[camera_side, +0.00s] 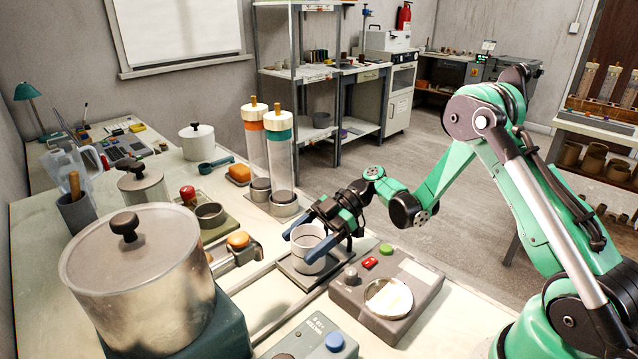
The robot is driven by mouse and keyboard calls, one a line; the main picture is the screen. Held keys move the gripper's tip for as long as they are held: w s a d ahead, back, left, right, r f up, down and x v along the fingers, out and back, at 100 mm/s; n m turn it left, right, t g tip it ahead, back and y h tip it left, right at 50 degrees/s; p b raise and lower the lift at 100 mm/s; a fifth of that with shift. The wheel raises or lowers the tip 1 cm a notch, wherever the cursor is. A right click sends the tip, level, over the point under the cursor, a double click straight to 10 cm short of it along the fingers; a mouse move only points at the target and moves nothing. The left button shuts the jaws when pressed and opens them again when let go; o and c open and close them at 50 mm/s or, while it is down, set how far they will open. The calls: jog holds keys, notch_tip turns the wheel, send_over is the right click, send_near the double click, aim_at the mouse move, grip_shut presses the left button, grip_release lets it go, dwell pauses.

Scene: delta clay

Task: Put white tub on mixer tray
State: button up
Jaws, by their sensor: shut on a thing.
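A white tub (304,262) stands upright, open at the top, near the middle of the work table. My gripper (309,236) reaches in from the right and is shut on the tub, its two blue-tipped fingers on either side near the rim. The fingers and wrist hide part of the tub's right side. A dark square tray (290,274) lies directly under the tub. I cannot tell whether the tub's base touches it, or for sure whether this is the mixer tray.
A grey box with a round silver plate (370,296) and red button sits close to the right. A large metal pot (138,275) fills the left front. Two tall clear cylinders (279,165) stand behind the tub. A small tray with a red-knobbed item (188,194) lies back left.

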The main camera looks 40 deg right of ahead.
jog(key=shift+f, duration=0.15)
jog(key=o, duration=1.2)
jog(key=shift+c, duration=0.2)
jog(key=v, duration=0.6)
jog(key=shift+d+r, duration=0.25)
jog(key=shift+d, duration=0.05)
jog(key=shift+s+d+r, duration=0.1)
jog(key=shift+d+r, duration=0.05)
jog(key=shift+d, duration=0.05)
jog(key=shift+a+r+m, duration=0.15)
jog(key=shift+r+m, duration=0.15)
jog(key=shift+m, duration=0.1)
jog(key=s+a+r+m+t+h, duration=0.2)
jog(key=s+r+m+h, duration=0.1)
jog(key=m+h, duration=0.3)
jog(key=s+a+r+m+t+h, duration=0.2)
jog(key=s+m+t+h, duration=0.1)
jog(key=s+m+h, duration=0.2)
jog(key=shift+s+r+m+h, duration=0.3)
jog(key=shift+m+h, duration=0.8)
jog(key=shift+m, duration=1.1)
